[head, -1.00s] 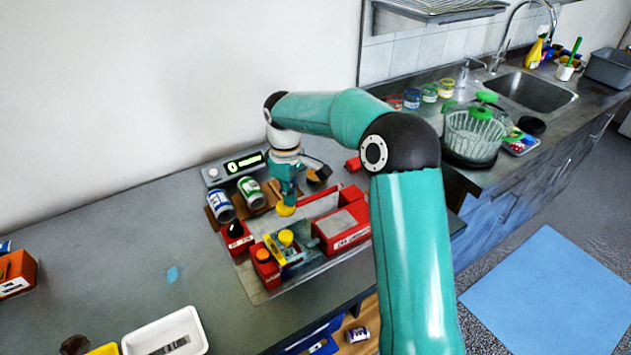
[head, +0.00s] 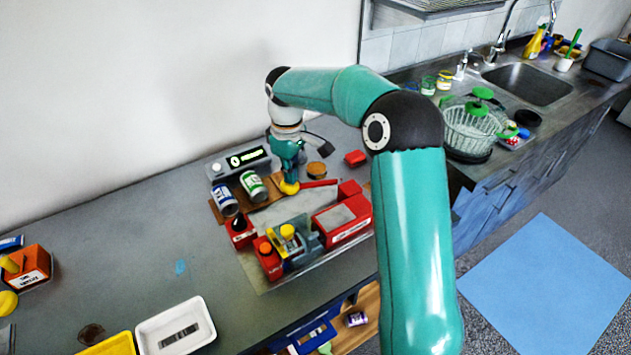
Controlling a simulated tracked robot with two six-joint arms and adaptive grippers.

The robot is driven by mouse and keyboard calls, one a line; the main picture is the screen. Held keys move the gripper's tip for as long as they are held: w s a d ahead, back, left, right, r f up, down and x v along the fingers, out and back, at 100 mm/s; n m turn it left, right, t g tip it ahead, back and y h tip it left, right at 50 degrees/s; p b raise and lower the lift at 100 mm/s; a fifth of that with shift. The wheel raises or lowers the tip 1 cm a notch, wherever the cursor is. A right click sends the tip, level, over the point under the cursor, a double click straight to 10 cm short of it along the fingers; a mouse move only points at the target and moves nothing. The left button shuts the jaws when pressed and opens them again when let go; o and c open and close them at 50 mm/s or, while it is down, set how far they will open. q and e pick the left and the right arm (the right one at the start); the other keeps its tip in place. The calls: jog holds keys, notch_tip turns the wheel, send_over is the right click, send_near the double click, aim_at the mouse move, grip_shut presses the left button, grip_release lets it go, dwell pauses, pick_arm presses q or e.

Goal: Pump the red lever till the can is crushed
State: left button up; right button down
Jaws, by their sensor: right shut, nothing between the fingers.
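My right gripper (head: 290,187) is shut and points down at the back of the press-like station, its yellow tip low beside a thin red bar (head: 319,183). The bar looks like the red lever; whether the tip touches it I cannot tell. The station has a red block with a grey top (head: 342,222), a grey-blue part with a yellow knob (head: 288,232) and a red block with an orange knob (head: 266,249). No can shows clearly inside the station. My left gripper is out of view.
A grey box with a lit display (head: 239,163) stands behind the cans. A small red block (head: 355,158) lies to the right. A white tray (head: 175,328) and an orange box (head: 27,267) are at the left. The counter between is mostly clear.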

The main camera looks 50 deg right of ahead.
aim_at(289, 185)
jog(key=shift+f, duration=0.1)
jog(key=shift+a+f+b, duration=0.25)
jog(key=shift+f+b, duration=0.25)
jog(key=shift+f, duration=0.2)
jog(key=shift+a+f+b, duration=0.2)
jog(key=shift+f+b, duration=0.25)
jog(key=shift+f, duration=0.35)
jog(key=shift+a+f+b, duration=0.1)
jog(key=shift+f+b, duration=0.85)
jog(key=shift+f, duration=0.35)
